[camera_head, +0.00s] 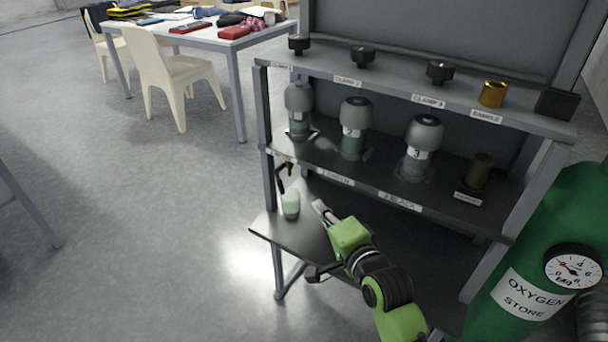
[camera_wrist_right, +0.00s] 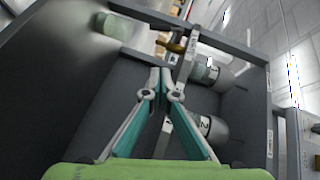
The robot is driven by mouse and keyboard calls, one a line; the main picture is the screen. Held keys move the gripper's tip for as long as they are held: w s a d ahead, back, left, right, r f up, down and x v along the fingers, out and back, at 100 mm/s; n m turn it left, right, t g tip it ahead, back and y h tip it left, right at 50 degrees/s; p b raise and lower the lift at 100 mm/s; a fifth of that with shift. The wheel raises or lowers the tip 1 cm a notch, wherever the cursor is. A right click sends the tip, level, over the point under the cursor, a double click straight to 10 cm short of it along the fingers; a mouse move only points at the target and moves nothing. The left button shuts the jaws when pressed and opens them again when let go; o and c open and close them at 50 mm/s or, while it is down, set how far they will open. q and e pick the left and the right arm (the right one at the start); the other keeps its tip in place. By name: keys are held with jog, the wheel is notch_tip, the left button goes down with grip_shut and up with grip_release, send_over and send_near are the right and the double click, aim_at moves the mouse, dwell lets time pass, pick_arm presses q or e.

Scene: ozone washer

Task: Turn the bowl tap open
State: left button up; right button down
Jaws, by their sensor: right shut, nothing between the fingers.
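The tap (camera_head: 283,175) hangs at the left end of the rack's middle shelf, with a brass body and a dark lever. It also shows in the right wrist view (camera_wrist_right: 172,45), its lever reaching toward the fingertips. A small pale green bowl (camera_head: 291,206) stands on the lower shelf below the tap, and it shows at the upper left of the wrist view (camera_wrist_right: 115,27). My right gripper (camera_head: 320,207) is shut and empty, just right of the bowl and below the tap. Whether its tips touch the lever cannot be told. My left gripper is not in view.
Several grey-capped bottles (camera_head: 355,130) stand on the middle shelf, above my right gripper. Black clamp knobs (camera_head: 363,57) and a brass sample cap (camera_head: 492,94) line the top shelf. A green oxygen cylinder (camera_head: 540,250) stands at the right.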

jog(key=b, duration=0.2)
send_near(284, 189)
jog(key=w+d, duration=0.2)
jog(key=w, duration=0.3)
pick_arm(q)
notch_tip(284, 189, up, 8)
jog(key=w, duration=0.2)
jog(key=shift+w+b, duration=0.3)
jog(key=shift+b, duration=0.15)
pick_arm(e)
jog(key=a, duration=0.1)
jog(key=w+a, duration=0.1)
jog(key=a, duration=0.1)
jog(key=shift+w+a+f+m, duration=0.2)
jog(key=shift+w+f+m, duration=0.1)
jog(key=shift+m, duration=0.1)
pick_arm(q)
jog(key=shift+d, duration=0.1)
